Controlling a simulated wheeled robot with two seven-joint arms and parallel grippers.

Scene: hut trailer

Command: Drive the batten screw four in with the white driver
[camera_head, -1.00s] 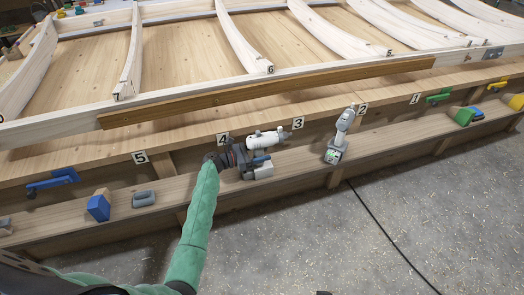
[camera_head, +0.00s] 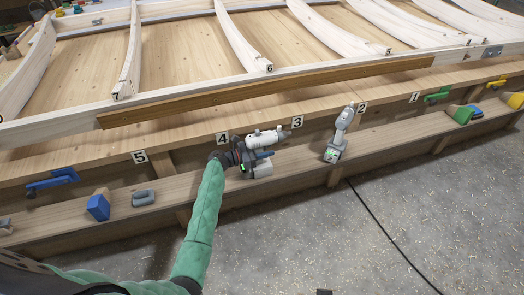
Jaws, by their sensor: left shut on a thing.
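My left gripper (camera_head: 242,157), on the green-sleeved arm from the left, is shut on a white driver (camera_head: 266,138). The driver lies roughly level, its nose pointing right, just above the lower shelf and in front of the bench edge between labels 4 (camera_head: 222,139) and 3 (camera_head: 298,121). The fingers are partly hidden by the wrist and driver. The brown batten (camera_head: 270,88) lies along the near rail of the white frame, beyond the driver and apart from it. Small dark marks show on the batten, but I cannot tell which is screw four. My right gripper is not in view.
A second white and grey driver (camera_head: 339,135) stands on the lower shelf (camera_head: 400,135) below label 2. A dark cable (camera_head: 385,230) crosses the open floor.

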